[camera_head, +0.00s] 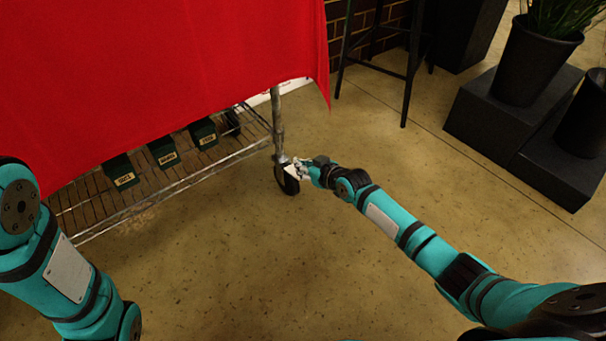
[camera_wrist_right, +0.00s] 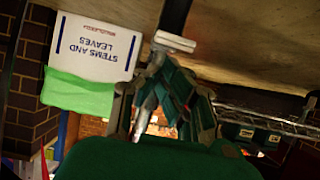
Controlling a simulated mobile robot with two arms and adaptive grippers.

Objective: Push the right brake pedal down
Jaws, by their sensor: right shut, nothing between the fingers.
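The right caster (camera_head: 287,179) is a dark wheel under the front right post of the wire rack. A small pale tab, which looks like its brake pedal (camera_head: 291,171), sticks out on its right side. My right gripper (camera_head: 302,169) is at this tab, with its fingertips close to or touching it; I cannot tell which. In the right wrist view, which is upside down, the pale tab (camera_wrist_right: 175,41) shows just beyond the fingers (camera_wrist_right: 168,75), below the dark wheel (camera_wrist_right: 174,14). My right gripper is shut and empty. Only my left arm's links show, not its gripper.
A red cloth (camera_head: 160,70) hangs over the rack (camera_head: 160,195), whose lower shelf holds several dark green labelled bins (camera_head: 163,151). A stool (camera_head: 408,75) and black plinths with planters (camera_head: 530,60) stand at the right. A "STEMS AND LEAVES" bin (camera_wrist_right: 95,50) appears in the wrist view. The front floor is clear.

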